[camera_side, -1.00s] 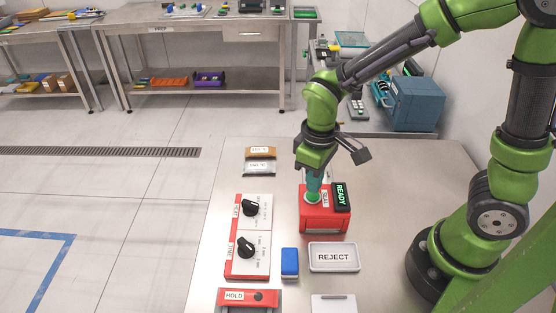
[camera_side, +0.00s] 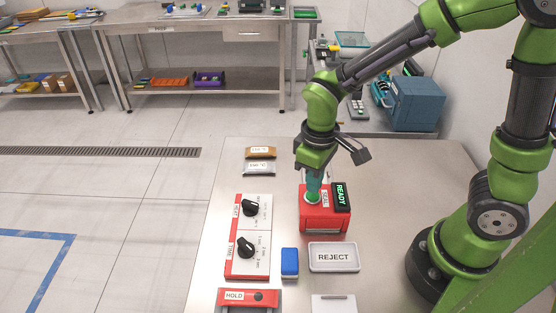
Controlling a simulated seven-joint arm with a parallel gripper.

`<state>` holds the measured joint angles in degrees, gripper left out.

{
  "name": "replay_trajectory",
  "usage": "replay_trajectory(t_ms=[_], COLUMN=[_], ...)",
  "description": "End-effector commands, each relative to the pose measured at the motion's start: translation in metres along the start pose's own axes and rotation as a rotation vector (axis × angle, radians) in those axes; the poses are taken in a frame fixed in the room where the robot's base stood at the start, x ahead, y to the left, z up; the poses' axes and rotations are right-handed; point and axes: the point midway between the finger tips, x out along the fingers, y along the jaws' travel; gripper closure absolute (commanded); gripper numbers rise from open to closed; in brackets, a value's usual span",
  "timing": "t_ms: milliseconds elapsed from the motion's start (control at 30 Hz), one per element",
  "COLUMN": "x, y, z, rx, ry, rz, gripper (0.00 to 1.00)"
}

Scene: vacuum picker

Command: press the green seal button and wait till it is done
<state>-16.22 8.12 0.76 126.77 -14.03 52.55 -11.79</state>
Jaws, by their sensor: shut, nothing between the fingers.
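The red sealer box (camera_side: 325,223) stands on the steel table. Its green seal button (camera_side: 312,197) is on the top left of the box, beside a SEAL label. My gripper (camera_side: 313,188) points down right over the button, shut and empty. Its tips hide part of the button, and I cannot tell whether they touch or press it. A dark display (camera_side: 341,197) on the box's right side shows READY in green.
A panel with two black knobs (camera_side: 250,237) lies left of the box. A blue block (camera_side: 290,262), a REJECT tray (camera_side: 334,257) and a red HOLD piece (camera_side: 249,297) lie in front. Two labelled pouches (camera_side: 260,153) lie behind left. The table's right middle is clear.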

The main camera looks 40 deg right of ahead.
Motion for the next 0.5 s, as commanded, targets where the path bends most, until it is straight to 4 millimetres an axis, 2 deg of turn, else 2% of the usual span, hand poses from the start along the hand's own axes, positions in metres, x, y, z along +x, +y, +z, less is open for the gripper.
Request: replay_trajectory(t_ms=[500], x=[0.0108], y=[0.0], z=[0.0001], rx=[0.0], ry=[-0.001], rz=[0.0], gripper=[1.0])
